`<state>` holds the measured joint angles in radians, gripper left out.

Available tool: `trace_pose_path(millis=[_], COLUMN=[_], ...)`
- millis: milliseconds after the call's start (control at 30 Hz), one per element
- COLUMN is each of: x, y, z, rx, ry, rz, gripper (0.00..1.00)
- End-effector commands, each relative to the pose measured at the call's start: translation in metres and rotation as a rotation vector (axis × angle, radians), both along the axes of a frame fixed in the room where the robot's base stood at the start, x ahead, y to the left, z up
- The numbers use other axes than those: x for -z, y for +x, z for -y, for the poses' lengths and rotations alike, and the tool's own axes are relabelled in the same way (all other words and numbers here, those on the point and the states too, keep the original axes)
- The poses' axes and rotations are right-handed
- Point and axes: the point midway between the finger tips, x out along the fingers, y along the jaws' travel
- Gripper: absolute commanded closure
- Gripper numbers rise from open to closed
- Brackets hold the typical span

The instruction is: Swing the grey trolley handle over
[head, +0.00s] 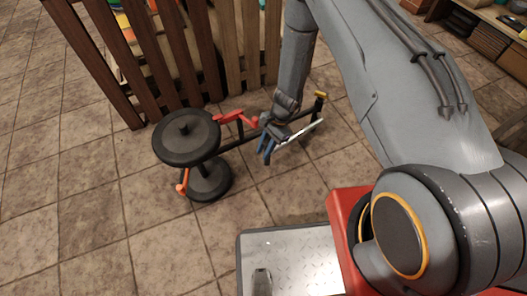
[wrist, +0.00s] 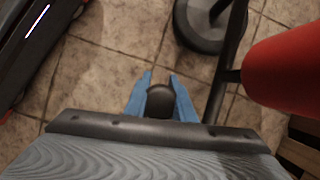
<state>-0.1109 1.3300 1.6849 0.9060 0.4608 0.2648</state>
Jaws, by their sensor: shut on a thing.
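A dark stand with a round disc top (head: 186,138) stands on the tiles, with arms reaching out from it. My gripper (head: 266,153) is to the right of the disc, low among these arms. In the wrist view its two blue fingers (wrist: 160,82) are shut on a dark grey rounded knob (wrist: 159,102), which I take as the end of the grey handle. The rest of the handle is hidden by my gripper. A pale bar (head: 303,132) runs right beside my fingers; I cannot tell if it belongs to the handle.
A red lever (head: 228,117) lies just left of my gripper; red also fills the wrist view's right side (wrist: 289,70). An orange-tipped arm (head: 182,187) and a yellow-tipped post (head: 320,95) stick out. A wooden fence (head: 190,60) stands close behind. Tiles at left are clear.

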Motion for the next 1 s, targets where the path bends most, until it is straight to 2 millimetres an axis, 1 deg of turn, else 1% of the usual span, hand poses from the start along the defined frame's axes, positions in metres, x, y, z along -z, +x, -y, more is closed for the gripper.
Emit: trace_pose_path(millis=[100,133,233,500,600,667,900,1000], x=[0.000,0.000,0.000,0.000,-0.004,-0.010,-0.047,-0.060], y=[0.002,0.002,0.002,0.001,0.002,0.003,0.011,0.014], z=[0.001,0.001,0.001,-0.001,0.000,0.003,0.016,0.020], rx=[0.003,0.003,0.001,-0.003,-0.002,-0.001,0.001,0.001], ry=[-0.002,-0.002,-0.001,-0.001,-0.001,-0.001,-0.001,-0.001], rz=[0.004,0.004,0.004,0.002,0.003,0.004,0.004,0.006], gripper=[1.00,0.76,0.59,0.59,0.59,0.59,0.59,0.59])
